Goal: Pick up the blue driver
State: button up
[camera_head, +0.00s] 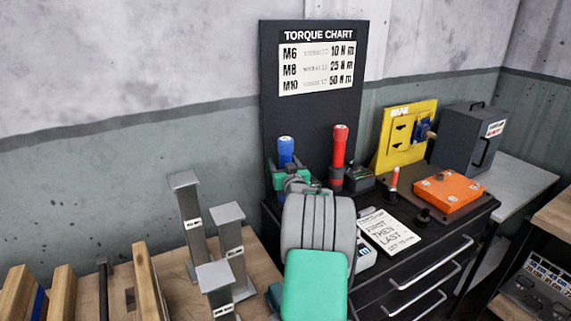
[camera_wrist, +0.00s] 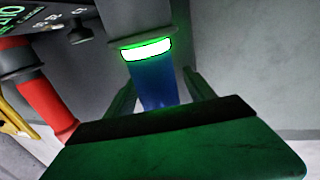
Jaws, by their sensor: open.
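The blue driver (camera_head: 286,148) stands upright at the foot of the dark torque chart board, its lower part hidden by my gripper (camera_head: 286,170). In the wrist view, the blue driver (camera_wrist: 154,84) lies between the two fingers of my gripper (camera_wrist: 158,80), with a gap visible on the right side. The jaws are open. A bright green glowing ring (camera_wrist: 146,50) circles the driver's grey end. Whether either finger touches the driver cannot be told.
A red driver (camera_head: 339,148) stands close to the right, and shows in the wrist view (camera_wrist: 48,100). The torque chart board (camera_head: 310,120) rises behind. An orange box (camera_head: 450,192), a yellow panel (camera_head: 405,148) and a paper note (camera_head: 388,230) are farther right. Grey posts (camera_head: 230,245) stand left.

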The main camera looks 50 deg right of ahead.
jog(key=shift+c, duration=0.5)
grip_shut()
jog(key=shift+r, duration=0.15)
